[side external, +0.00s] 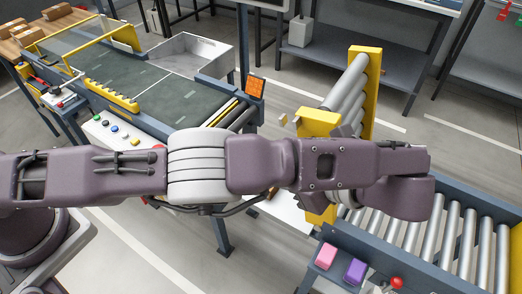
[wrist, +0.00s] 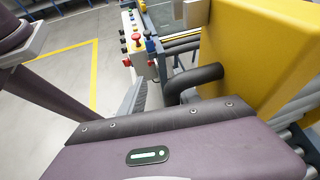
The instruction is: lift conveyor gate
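The conveyor gate (side external: 346,92) is a short roller section with yellow side plates. In the side external view it stands steeply tilted up, above the gap between the two conveyor parts. In the wrist view its yellow plate (wrist: 262,50) fills the upper right, with a black curved handle (wrist: 197,84) in front of it. My gripper is mostly hidden behind my arm in the side view. In the wrist view a grey ridged part of my gripper (wrist: 138,98) shows just left of the handle. I cannot tell whether the fingers close around the handle.
A green belt conveyor (side external: 150,85) with a button panel lies at left. A roller conveyor (side external: 470,240) lies at lower right, with a pink block (side external: 326,256), a purple block (side external: 355,271) and a red knob (side external: 397,283) beside it. A shelf (side external: 350,65) stands behind.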

